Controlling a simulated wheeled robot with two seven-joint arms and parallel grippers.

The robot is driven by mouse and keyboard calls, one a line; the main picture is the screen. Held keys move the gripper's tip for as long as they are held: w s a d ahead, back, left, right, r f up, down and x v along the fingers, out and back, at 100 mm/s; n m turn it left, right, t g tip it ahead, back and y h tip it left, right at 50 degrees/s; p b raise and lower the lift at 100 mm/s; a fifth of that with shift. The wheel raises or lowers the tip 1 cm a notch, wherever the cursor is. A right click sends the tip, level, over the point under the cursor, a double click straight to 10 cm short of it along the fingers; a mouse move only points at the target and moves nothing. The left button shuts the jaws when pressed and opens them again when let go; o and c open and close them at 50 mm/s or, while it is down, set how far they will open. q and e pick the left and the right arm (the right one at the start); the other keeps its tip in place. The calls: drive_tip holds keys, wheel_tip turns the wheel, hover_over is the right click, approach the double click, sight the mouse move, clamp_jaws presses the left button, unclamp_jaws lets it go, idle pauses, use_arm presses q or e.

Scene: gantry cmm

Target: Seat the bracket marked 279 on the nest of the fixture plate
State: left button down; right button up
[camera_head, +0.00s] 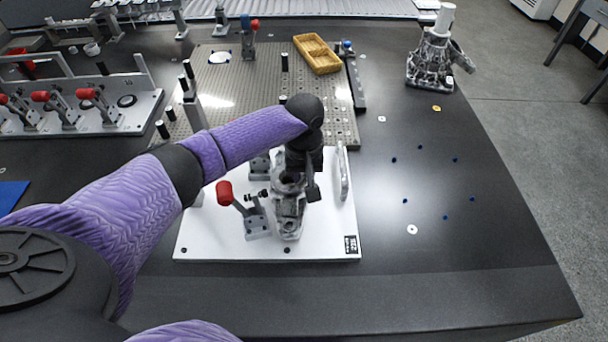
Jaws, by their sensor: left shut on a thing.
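A grey cast metal bracket (289,212) stands over the middle of the white fixture plate (330,220). No number on the bracket is readable. My left gripper (305,182) points down, shut on the bracket's upper part. The gripper and arm hide part of the bracket, and the nest below it is hidden. I cannot tell whether the bracket touches the nest. A toggle clamp with a red handle (225,193) stands on the plate just left of the bracket. A metal handle (343,172) stands at the plate's right side. My right gripper is not in view.
A perforated metal plate (225,110) lies behind, with posts and a yellow tray (317,54). Another fixture with red-handled clamps (70,105) is at the left. A cast metal part (432,62) stands at the back right. The dark table (480,260) is mostly clear at the right.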

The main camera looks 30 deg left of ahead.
use_arm(q)
drive_tip(key=shift+f, duration=0.15)
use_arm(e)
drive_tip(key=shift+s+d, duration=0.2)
use_arm(q)
drive_tip(key=shift+f, duration=0.25)
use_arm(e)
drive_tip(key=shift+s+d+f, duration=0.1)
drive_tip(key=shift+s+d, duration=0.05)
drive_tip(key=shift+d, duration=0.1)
use_arm(q)
drive_tip(key=shift+f, duration=0.1)
drive_tip(key=c, duration=0.6)
unclamp_jaws()
drive_tip(key=shift+o, duration=0.6)
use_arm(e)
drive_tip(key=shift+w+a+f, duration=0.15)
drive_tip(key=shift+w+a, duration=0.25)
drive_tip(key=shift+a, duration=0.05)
use_arm(q)
drive_tip(key=shift+f, duration=0.1)
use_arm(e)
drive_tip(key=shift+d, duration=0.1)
